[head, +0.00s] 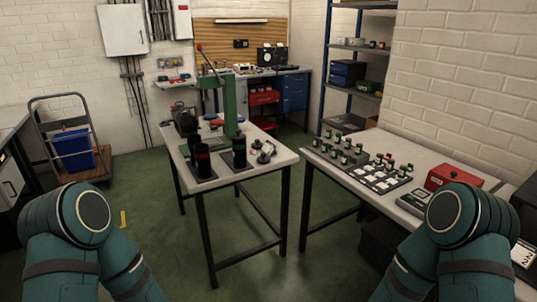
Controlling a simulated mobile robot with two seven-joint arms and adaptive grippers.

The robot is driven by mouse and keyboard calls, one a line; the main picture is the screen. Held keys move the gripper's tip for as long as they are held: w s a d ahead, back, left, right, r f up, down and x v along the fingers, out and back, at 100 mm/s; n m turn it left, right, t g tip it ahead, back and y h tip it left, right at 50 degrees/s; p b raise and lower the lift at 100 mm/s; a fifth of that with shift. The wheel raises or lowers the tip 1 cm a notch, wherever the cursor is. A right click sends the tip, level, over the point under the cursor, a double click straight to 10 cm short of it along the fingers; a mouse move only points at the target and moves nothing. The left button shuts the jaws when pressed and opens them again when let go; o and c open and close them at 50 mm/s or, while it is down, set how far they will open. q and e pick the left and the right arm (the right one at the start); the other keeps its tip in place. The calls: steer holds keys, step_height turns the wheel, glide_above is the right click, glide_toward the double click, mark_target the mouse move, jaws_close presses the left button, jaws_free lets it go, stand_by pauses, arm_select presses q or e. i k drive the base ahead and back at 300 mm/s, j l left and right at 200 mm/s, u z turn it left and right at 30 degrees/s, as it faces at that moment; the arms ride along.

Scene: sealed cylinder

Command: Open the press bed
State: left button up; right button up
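A green arbor press (229,108) stands on the light-topped table (262,183) in the middle of the head view. Its lever (206,58) slants up to the left and ends in a red knob. The press bed is too small and too crowded by nearby things to make out. Two black cylinders stand upright on dark pads in front: one with a red band (203,160), one with a green band (239,150). My teal arms come in at the bottom left and bottom right, apart from the tables. Neither gripper shows.
Small metal parts (265,150) lie at the table's right. A second table (385,205) at right holds racks of small parts and a red box (453,177). A trolley with a blue bin (73,150) stands at left. Green floor lies clear between trolley and middle table.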

mark_target(214, 142)
steer(key=i+j+z, duration=0.15)
steer(key=j, duration=0.6)
steer(key=j+z, duration=0.2)
steer(key=j, duration=0.5)
steer(key=j+z, duration=0.15)
steer(key=j, duration=0.6)
steer(key=j+z, duration=0.15)
steer(key=j, duration=0.6)
steer(key=j+z, duration=0.2)
steer(key=j, duration=0.55)
steer(key=k+j+z, duration=0.15)
steer(key=j, duration=0.6)
